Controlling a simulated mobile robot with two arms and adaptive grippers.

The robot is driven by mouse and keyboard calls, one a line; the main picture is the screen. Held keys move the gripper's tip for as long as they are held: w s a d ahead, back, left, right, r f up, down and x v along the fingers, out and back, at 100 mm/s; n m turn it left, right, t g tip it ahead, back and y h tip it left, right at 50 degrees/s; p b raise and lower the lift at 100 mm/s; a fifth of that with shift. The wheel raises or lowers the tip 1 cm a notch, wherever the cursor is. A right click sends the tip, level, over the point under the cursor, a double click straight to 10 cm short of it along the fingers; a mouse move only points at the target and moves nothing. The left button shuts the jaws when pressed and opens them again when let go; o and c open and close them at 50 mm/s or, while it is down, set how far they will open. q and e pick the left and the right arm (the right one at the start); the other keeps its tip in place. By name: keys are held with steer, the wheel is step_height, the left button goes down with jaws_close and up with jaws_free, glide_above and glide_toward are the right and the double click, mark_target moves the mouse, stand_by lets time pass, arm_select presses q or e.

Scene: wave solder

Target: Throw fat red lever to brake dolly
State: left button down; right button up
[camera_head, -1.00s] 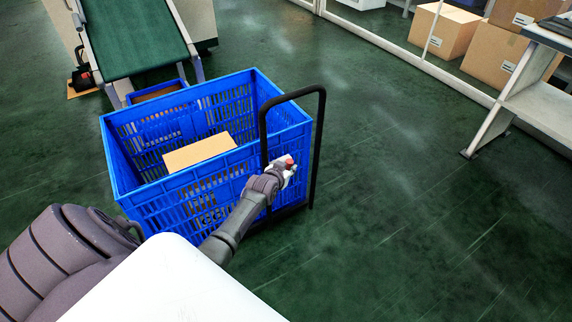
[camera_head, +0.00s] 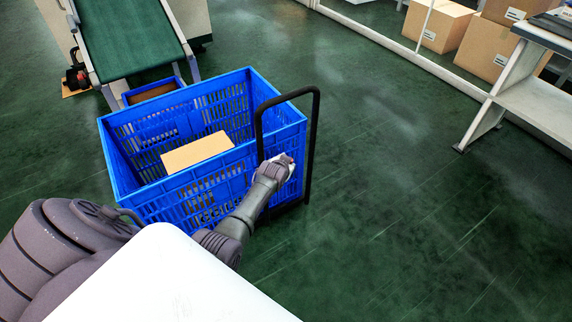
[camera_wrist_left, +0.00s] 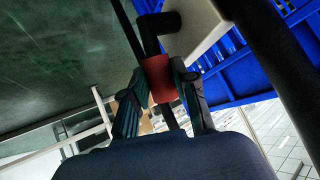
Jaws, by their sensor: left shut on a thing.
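The fat red lever (camera_wrist_left: 160,80) shows in the left wrist view as a short red grip on a black bent rod, beside a pale housing (camera_wrist_left: 195,24). My left gripper (camera_wrist_left: 163,92) is shut on the red lever, one finger on each side. In the head view my left gripper (camera_head: 284,162) is at the black push handle (camera_head: 314,130) of the dolly, and the lever is hidden there. A blue crate (camera_head: 180,192) stands at the handle and hides most of the dolly. My right gripper is not in view.
A tan box (camera_head: 197,150) lies inside the crate. A green conveyor (camera_head: 130,42) ends just behind the crate at the upper left. Cardboard boxes (camera_head: 437,27) and a white shelf stand (camera_head: 490,115) are at the upper right. The green floor to the right is clear.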

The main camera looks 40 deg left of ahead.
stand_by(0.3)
arm_select(q)
steer(key=c, duration=1.2)
jaws_free()
steer(key=shift+s+r, duration=0.1)
steer(key=v, duration=1.1)
steer(key=shift+s+d+r, duration=0.15)
steer(key=shift+s+r, duration=0.05)
steer(key=shift+s, duration=0.1)
